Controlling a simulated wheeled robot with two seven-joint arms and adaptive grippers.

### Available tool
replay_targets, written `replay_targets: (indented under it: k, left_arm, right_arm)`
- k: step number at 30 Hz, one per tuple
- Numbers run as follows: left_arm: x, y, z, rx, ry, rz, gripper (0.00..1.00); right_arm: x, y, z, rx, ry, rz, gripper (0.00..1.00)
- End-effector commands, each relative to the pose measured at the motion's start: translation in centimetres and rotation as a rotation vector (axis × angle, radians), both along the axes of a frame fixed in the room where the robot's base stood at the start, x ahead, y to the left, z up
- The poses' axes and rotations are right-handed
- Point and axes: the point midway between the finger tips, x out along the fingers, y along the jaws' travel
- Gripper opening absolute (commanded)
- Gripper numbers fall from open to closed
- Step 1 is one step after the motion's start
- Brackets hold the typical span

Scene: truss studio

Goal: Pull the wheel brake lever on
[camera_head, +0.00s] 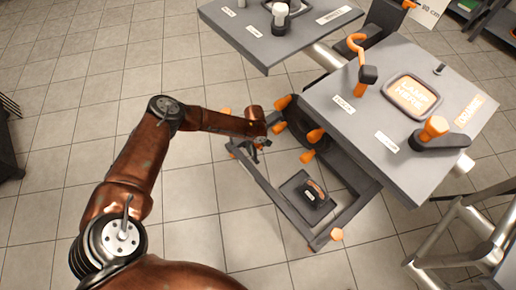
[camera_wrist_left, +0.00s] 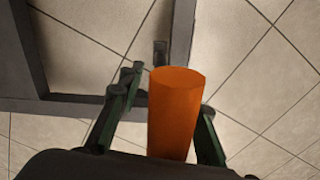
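An orange tapered handle (camera_wrist_left: 173,112), which looks like the brake lever's grip, rises between the fingers of my left gripper (camera_wrist_left: 160,125) in the wrist view. A gap shows on its left side; its right side overlaps or nearly meets the right finger. The gripper looks open around it. In the head view my left gripper (camera_head: 262,145) is low at the left side of the grey cart (camera_head: 262,182), near its lower frame. The lever's base and pivot are hidden, and I cannot pick the handle out there. My right gripper is not in view.
Several orange knobs, including one on the cart's side (camera_head: 315,135), stick out near my left gripper. The cart's tilted top panel (camera_head: 360,135) carries an orange hook (camera_head: 356,44) and a crank (camera_head: 435,128). Another grey table (camera_head: 245,38) stands behind. Tiled floor left of the cart is clear.

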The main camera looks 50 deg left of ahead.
Motion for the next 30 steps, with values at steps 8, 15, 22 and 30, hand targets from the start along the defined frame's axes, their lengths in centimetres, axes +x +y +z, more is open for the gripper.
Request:
replay_targets:
  k: [8, 15, 22, 30]
  left_arm:
    - [0.05, 0.0, -0.26, -0.001, -0.002, 0.0, 0.32]
    - [0.05, 0.0, -0.26, -0.001, -0.002, -0.001, 0.23]
    - [0.06, -0.02, -0.27, -0.001, -0.002, -0.001, 0.07]
    - [0.08, -0.04, -0.26, -0.001, -0.002, -0.001, 0.0]
  right_arm:
    - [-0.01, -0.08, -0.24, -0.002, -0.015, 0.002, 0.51]
    - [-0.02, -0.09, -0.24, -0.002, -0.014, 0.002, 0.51]
    - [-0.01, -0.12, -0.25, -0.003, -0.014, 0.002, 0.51]
    - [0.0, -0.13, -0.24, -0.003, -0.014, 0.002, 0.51]
